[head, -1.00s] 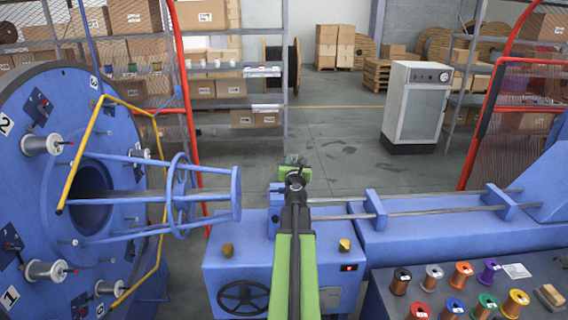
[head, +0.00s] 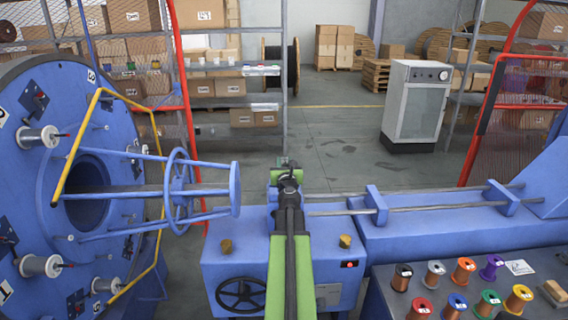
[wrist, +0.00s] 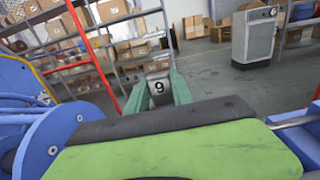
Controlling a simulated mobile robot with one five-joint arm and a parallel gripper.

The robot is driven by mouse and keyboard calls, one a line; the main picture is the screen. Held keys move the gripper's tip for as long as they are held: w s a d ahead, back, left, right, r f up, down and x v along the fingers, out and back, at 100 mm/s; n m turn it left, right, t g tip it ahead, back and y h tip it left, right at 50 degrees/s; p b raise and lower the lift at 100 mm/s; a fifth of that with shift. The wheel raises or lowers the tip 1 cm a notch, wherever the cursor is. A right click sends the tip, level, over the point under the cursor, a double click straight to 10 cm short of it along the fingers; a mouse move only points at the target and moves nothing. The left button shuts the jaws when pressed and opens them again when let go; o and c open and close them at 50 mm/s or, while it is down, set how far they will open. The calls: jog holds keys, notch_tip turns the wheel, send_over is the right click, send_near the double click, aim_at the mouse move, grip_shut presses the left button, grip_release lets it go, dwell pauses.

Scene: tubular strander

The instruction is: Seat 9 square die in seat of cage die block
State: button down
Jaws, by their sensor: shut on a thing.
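My gripper (wrist: 158,88) is shut on the 9 square die (wrist: 158,86), a small grey block with a black 9 on its face, seen in the wrist view between the green jaws. In the head view my gripper (head: 286,166) is over the blue cage die block (head: 272,196), at its far side, and my green arm covers much of that block. The die cannot be made out in the head view. The seat is hidden behind my arm, so I cannot tell whether the die touches it.
The blue cage (head: 205,190) and large wheel (head: 95,190) with spools stand left. Rods (head: 420,207) run right from the block. Several coloured spools (head: 465,269) stand on the right bench.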

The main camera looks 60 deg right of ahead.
jog(key=shift+f+b, duration=1.05)
jog(key=shift+f, duration=0.45)
jog(key=shift+f+b, duration=2.05)
jog(key=c, duration=1)
grip_release()
jog(key=shift+r, duration=0.1)
jog(key=shift+c, duration=0.2)
jog(key=shift+a, duration=0.1)
